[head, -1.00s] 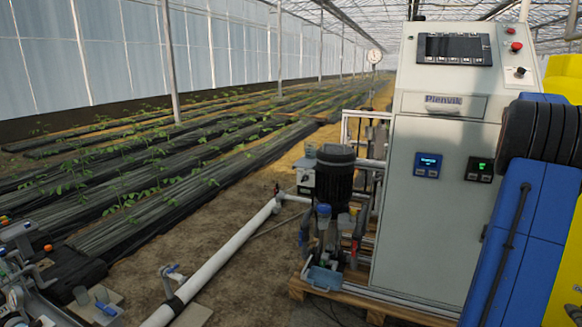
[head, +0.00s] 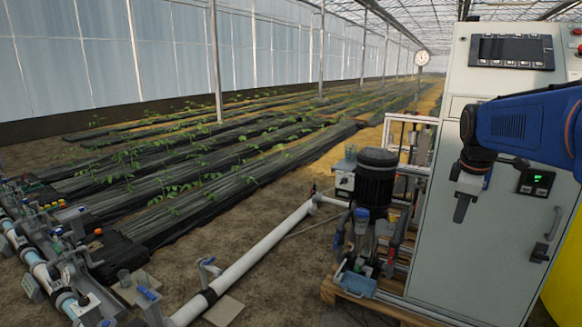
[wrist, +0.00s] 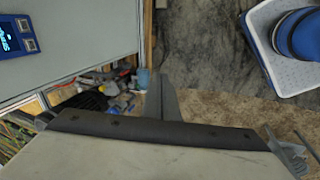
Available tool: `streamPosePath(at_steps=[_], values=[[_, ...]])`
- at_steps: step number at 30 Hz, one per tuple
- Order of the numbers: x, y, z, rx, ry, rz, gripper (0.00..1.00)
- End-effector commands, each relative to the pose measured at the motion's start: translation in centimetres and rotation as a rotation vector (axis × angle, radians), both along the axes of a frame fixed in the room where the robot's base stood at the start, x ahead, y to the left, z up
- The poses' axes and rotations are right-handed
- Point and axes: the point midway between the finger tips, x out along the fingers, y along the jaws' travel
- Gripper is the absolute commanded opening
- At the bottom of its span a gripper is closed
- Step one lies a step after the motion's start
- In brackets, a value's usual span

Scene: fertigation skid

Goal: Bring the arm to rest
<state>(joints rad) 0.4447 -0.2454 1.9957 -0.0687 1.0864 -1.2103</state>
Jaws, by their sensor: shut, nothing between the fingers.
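My gripper (head: 461,207) is shut and empty. In the head view it points down at the end of my blue arm, in front of the grey control cabinet (head: 495,235). No contact with the cabinet is clear. In the wrist view my gripper (wrist: 162,88) shows as a narrow grey shape pointing away from a dark bar. The cabinet's front also shows in the wrist view (wrist: 95,25), at the upper left. A small meter (wrist: 18,36) with a blue display is on it.
A black-topped pump (head: 375,182) stands left of the cabinet on a wooden pallet (head: 328,288). A white pipe (head: 262,252) crosses the soil. Valves and pipework (head: 62,265) lie at the lower left. Plant rows (head: 220,160) stretch behind.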

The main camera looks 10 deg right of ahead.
Motion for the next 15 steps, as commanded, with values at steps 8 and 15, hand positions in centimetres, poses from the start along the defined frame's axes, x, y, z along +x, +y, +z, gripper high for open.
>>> streamPosePath(at_steps=[8,15], values=[[-6.0,10.0,-2.5,0.121,-0.108,-0.227,0.00],[-12.0,16.2,-6.1,0.246,-0.178,-0.432,0.00]])
